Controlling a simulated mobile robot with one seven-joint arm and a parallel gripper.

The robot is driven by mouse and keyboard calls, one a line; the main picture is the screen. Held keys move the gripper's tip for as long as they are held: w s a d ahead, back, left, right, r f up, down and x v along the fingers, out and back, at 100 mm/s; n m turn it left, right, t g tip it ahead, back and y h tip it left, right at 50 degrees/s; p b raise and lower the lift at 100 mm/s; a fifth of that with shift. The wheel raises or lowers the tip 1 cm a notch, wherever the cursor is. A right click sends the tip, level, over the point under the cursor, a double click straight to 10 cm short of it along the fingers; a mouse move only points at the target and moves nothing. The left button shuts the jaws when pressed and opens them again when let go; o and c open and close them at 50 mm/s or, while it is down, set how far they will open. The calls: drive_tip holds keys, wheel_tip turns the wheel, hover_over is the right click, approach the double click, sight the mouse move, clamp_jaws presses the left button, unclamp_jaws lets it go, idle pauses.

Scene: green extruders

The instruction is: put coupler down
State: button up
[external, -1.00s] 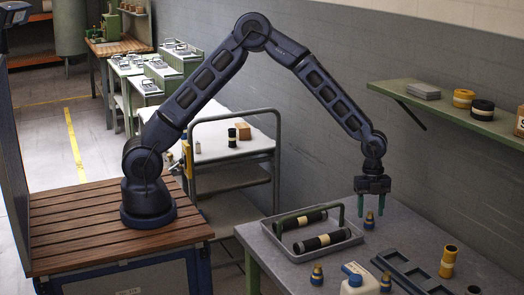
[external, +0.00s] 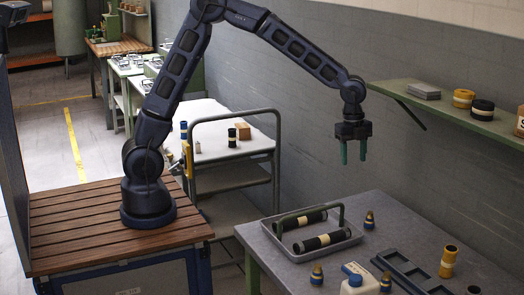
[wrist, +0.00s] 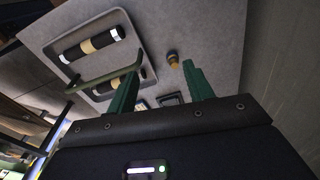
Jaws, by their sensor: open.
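A small coupler (external: 369,220), dark with an orange lower part, stands upright on the grey table, just right of the tray. It also shows in the wrist view (wrist: 172,58), beyond and between the green fingers. My gripper (external: 353,160) is open and empty, high above the table, with its fingers pointing down. In the wrist view its two fingers (wrist: 162,73) are spread apart with nothing between them. Two similar couplers stand near the table's front, one left (external: 317,274) and one right (external: 386,282) of a white bottle.
A grey tray (external: 350,240) with a raised handle holds two black rollers with pale bands. A white bottle (external: 357,282), a dark slotted rack (external: 410,272) and a yellow cylinder (external: 448,262) stand toward the front right. A wall shelf (external: 440,108) is at the right.

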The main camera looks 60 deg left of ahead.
drive_tip(key=s+a+r+n+t+y, duration=0.1)
drive_tip(key=s+a+r+n, duration=0.5)
drive_tip(key=a, duration=0.4)
drive_tip(key=s+a+r+n+t, duration=0.1)
drive_tip(key=s+a+r+n, duration=0.2)
drive_tip(key=s+a+r, duration=0.6)
drive_tip(key=s+a+n+t, duration=0.1)
drive_tip(key=s+a+n, duration=0.4)
drive_tip(key=s, duration=0.5)
drive_tip(key=s+a+n+t, duration=0.1)
drive_tip(key=s+a+n, duration=0.4)
drive_tip(key=s+a, duration=0.4)
drive_tip(key=shift+s+f, duration=0.4)
drive_tip(key=shift+s, duration=0.25)
